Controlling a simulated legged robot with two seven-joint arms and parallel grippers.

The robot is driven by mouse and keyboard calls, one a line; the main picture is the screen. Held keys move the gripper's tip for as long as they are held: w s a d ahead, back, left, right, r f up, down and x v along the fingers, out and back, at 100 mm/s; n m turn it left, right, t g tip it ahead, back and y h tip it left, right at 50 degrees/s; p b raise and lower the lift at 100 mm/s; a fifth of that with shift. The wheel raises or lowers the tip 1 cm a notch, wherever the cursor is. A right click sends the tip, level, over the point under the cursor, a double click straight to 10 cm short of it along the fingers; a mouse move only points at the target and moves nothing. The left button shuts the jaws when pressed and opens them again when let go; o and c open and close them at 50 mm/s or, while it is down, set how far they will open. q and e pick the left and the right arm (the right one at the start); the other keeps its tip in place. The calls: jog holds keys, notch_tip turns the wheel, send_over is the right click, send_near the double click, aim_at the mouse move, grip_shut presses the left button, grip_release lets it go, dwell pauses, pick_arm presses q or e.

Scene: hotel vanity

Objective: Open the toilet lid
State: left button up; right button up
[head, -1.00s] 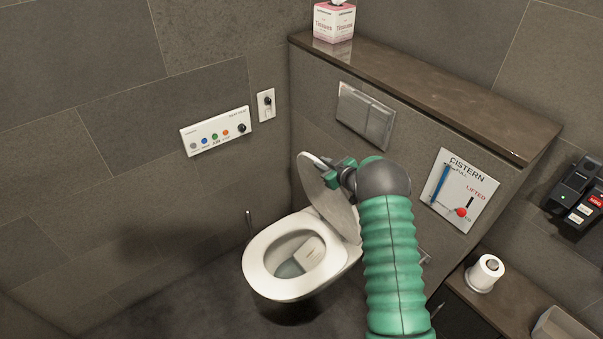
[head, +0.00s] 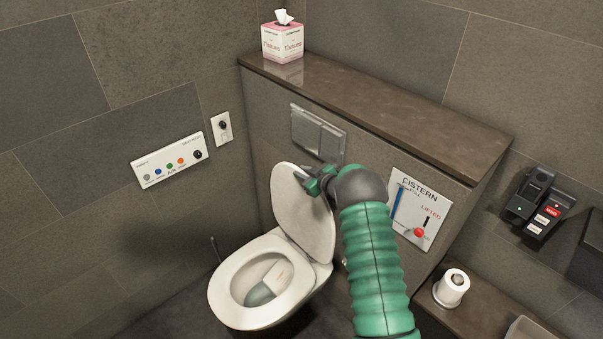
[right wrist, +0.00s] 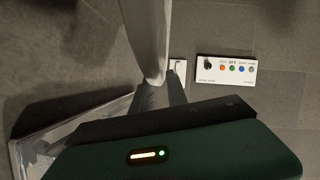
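The toilet (head: 225,290) is wall-hung, with a white seat ring and open bowl. Its pale lid (head: 302,215) is raised, standing nearly upright and leaning back toward the cistern wall. My right gripper (head: 309,180) is at the lid's upper right edge, in front of the wall. In the right wrist view the lid (right wrist: 148,35) shows edge-on, meeting the grey fingers (right wrist: 158,95). I cannot tell whether the fingers grip it or only touch it. The right arm hides part of the wall. My left gripper is in neither view.
A flush plate (head: 318,132) is on the cistern wall just behind the gripper. A cistern sign (head: 418,207) is right of it. A ledge (head: 400,115) above holds a tissue box (head: 282,43). A toilet roll (head: 452,288) stands on the lower right shelf. A button panel (head: 170,163) is on the left wall.

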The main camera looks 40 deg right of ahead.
jog(key=o, duration=0.4)
jog(key=shift+w+d+f, duration=0.1)
jog(key=shift+d+f, duration=0.3)
jog(key=shift+a+r, duration=0.2)
jog(key=shift+s+a+r, duration=0.1)
jog(key=shift+s+r, duration=0.1)
jog(key=shift+s, duration=0.05)
jog(key=d+v, duration=0.1)
jog(key=v, duration=1.5)
jog(key=shift+a+f, duration=0.15)
jog(key=shift+a, duration=0.2)
jog(key=shift+s+d, duration=0.1)
